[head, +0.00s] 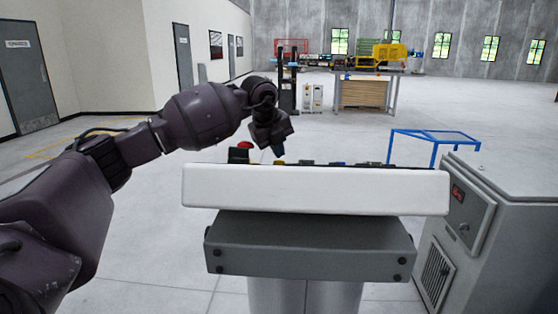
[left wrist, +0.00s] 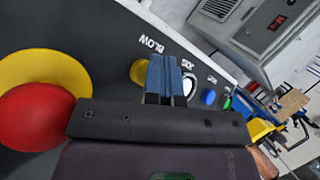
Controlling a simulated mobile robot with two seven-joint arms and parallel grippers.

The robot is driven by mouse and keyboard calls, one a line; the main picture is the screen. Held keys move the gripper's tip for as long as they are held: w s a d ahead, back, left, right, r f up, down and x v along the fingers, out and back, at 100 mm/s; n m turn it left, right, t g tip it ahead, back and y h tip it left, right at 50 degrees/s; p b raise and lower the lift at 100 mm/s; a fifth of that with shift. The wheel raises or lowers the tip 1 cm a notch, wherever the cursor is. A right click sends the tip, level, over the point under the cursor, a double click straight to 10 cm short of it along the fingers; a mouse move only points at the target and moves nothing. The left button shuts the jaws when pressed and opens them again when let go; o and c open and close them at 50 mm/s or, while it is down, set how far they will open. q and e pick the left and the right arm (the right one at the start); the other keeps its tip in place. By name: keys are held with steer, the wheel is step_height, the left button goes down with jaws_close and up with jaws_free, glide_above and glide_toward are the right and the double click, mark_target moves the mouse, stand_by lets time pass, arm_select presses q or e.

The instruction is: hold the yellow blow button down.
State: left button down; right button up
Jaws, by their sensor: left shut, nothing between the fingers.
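The yellow blow button (left wrist: 138,72) sits on the dark panel below the BLOW label in the left wrist view, its right part hidden by my fingers. In the head view a small bit of yellow (head: 279,162) shows at the console's far top edge, just under the fingertips. My left gripper (head: 279,151) is shut and empty, pointing down over the panel. Its blue fingers also show in the left wrist view (left wrist: 164,80). I cannot tell whether the fingertips touch the button or whether it is pressed. My right gripper is not in view.
A red mushroom button (left wrist: 38,117) with a yellow base is beside the blow button. On the other side are a white button (left wrist: 189,86), a blue button (left wrist: 208,97) and a green button (left wrist: 227,102). A grey cabinet (head: 500,210) stands right of the white-edged console (head: 315,190).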

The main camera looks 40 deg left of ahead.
arm_select(q)
steer(key=shift+w+a+r, duration=0.15)
steer(key=shift+w+r, duration=0.1)
steer(key=shift+r, duration=0.3)
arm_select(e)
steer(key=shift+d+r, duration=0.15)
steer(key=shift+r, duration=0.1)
arm_select(q)
steer(key=r, duration=0.1)
steer(key=w+r, duration=0.1)
steer(key=r, duration=0.1)
steer(key=a+r+p, duration=0.1)
steer(key=shift+w+r, duration=0.3)
steer(key=shift+w, duration=0.05)
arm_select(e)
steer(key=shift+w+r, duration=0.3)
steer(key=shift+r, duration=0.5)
